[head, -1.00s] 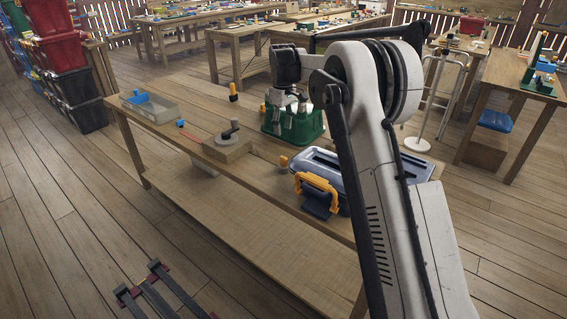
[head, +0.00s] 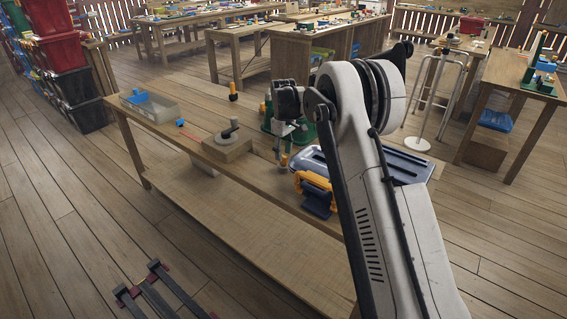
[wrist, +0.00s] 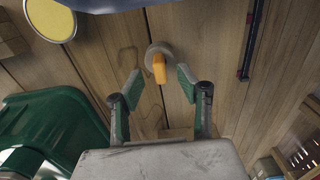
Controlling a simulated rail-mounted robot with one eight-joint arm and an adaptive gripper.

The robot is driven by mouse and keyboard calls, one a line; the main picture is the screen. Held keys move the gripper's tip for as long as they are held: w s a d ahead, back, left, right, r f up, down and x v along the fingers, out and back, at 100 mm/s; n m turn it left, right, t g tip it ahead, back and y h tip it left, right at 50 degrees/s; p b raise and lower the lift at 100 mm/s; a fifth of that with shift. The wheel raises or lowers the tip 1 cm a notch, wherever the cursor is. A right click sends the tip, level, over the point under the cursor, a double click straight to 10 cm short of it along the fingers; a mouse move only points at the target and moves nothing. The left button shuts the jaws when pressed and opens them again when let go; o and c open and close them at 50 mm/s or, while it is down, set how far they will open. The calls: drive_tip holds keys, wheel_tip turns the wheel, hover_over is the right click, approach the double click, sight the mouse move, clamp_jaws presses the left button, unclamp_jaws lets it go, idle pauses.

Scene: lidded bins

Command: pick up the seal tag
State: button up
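A small orange tab on a round grey base (wrist: 159,66) stands on the wooden table in the wrist view. It looks like the small orange piece (head: 283,160) under my gripper in the head view. A small blue piece with a thin red strand (head: 181,122) lies farther left on the table. I cannot tell for sure which of these is the seal tag. My gripper (wrist: 159,84) is open and empty, pointing down. Its two green-padded fingers are spread to either side of the orange tab; whether they touch it is not clear.
A green container (wrist: 40,120) stands close to the left of my gripper in the wrist view. A blue-grey lidded bin with an orange latch (head: 313,184) is close by in the head view. A wooden block with a round grey part (head: 227,146) sits to the left.

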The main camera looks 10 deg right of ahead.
wheel_tip(320, 180, down, 3)
drive_tip(key=shift+r, duration=0.2)
clamp_jaws()
drive_tip(key=shift+r, duration=0.15)
drive_tip(key=shift+r, duration=0.5)
drive_tip(key=r, duration=0.3)
drive_tip(key=shift+s+a+r, duration=0.15)
drive_tip(key=shift+a+r, duration=0.05)
drive_tip(key=shift+a, duration=0.05)
drive_tip(key=s+a+r, duration=0.5)
drive_tip(key=a+r, duration=0.1)
drive_tip(key=a, duration=0.3)
drive_tip(key=shift+s+a+r, duration=0.25)
drive_tip(key=shift+s, duration=0.15)
